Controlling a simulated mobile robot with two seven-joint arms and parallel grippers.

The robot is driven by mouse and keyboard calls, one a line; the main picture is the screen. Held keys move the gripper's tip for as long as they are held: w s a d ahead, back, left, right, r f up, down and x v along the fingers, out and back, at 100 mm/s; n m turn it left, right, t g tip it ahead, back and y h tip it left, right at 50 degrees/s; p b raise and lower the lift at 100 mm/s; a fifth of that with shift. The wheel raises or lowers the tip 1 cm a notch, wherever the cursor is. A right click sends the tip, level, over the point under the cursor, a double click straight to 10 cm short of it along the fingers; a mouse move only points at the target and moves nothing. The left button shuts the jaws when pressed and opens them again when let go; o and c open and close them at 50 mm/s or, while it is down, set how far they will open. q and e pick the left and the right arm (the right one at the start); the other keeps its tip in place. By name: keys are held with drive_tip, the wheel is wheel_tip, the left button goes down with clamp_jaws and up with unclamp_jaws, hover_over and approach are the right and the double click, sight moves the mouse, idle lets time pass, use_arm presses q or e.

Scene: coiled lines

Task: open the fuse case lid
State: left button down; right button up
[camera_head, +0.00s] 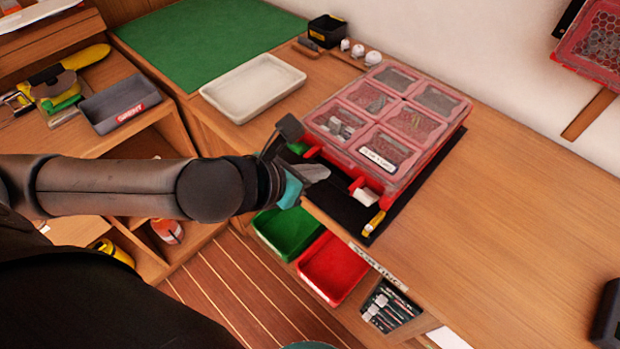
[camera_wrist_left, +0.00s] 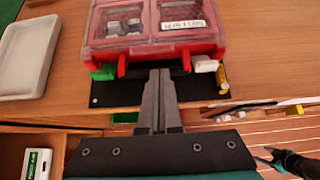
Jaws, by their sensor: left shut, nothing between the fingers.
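The fuse case (camera_head: 385,120) is red with a clear lid over several compartments, and it lies on a black mat (camera_head: 345,212) on the bench. The lid looks shut. In the left wrist view, the case front (camera_wrist_left: 150,47) has two red tabs jutting toward me. My left gripper (camera_head: 318,173) is shut and empty at the front edge of the case, its fingertips between the two tabs. I cannot tell whether they touch the case. What looks like my right gripper (camera_wrist_left: 280,160) is small at the lower right of the left wrist view; its jaws are unclear.
A white tray (camera_head: 253,88) stands left of the case, near a green mat (camera_head: 205,45). A white piece and a yellow tube (camera_head: 374,223) lie by the case's front right corner. Green and red bins (camera_head: 333,268) sit below the bench edge.

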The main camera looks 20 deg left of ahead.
sight(334, 175)
use_arm(q)
drive_tip(key=shift+b+x, duration=0.75)
drive_tip(key=shift+b, duration=0.05)
drive_tip(key=b+x, duration=0.1)
drive_tip(key=x, duration=0.3)
drive_tip(key=shift+d, duration=0.1)
drive_tip(key=shift+w+d+f, duration=0.1)
drive_tip(key=shift+w+f, duration=0.2)
drive_tip(key=shift+w, duration=0.05)
drive_tip(key=shift+r, duration=0.1)
